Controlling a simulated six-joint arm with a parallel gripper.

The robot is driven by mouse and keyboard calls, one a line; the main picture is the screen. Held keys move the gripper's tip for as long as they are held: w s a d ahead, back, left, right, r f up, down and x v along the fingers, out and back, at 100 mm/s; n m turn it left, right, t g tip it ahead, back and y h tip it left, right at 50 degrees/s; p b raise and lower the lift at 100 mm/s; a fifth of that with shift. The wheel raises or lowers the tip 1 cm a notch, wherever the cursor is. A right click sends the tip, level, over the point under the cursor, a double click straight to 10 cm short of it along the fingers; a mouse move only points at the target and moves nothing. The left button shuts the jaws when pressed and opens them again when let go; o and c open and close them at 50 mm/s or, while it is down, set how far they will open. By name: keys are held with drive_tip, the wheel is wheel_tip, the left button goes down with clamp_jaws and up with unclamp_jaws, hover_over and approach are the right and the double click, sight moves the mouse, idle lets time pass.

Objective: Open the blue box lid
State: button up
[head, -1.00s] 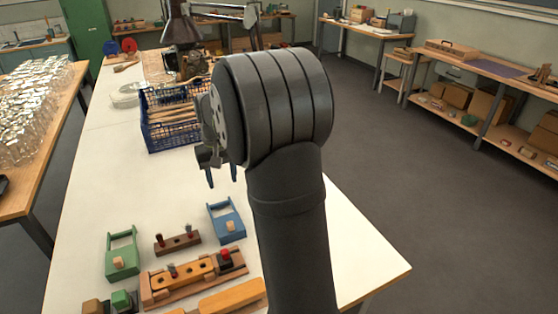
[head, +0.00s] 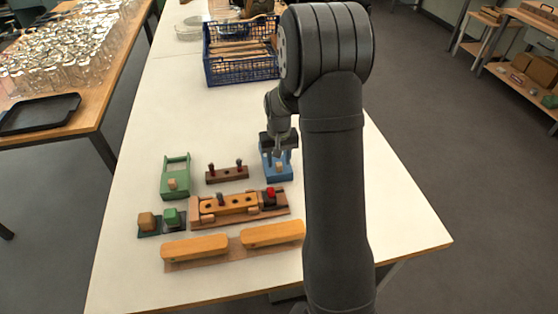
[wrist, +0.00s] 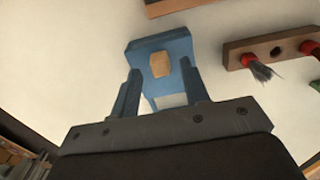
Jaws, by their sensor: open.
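The blue box (head: 279,173) stands on the white table, right of the dark brown block with tufts. A small light wooden knob (wrist: 161,64) sits on its blue top face. My gripper (head: 281,149) is just above the far part of the box in the head view, pointing down. In the wrist view my gripper (wrist: 160,92) is open, with one finger on either side of the near part of the blue box (wrist: 180,44). The knob lies beyond the fingertips, and nothing is held. Whether the fingers touch the box I cannot tell.
A green box (head: 175,178) and the brown tuft block (head: 227,174) stand to the left. A wooden fixture (head: 240,205) and a base with two yellow bars (head: 233,245) lie nearer. A blue basket (head: 241,52) stands behind. The table's left side is clear.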

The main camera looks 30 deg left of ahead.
drive_tip(key=shift+f, duration=0.5)
clamp_jaws()
drive_tip(key=shift+w+a+r, duration=0.1)
drive_tip(key=shift+w+a, duration=3.25)
unclamp_jaws()
drive_tip(key=shift+w, duration=0.1)
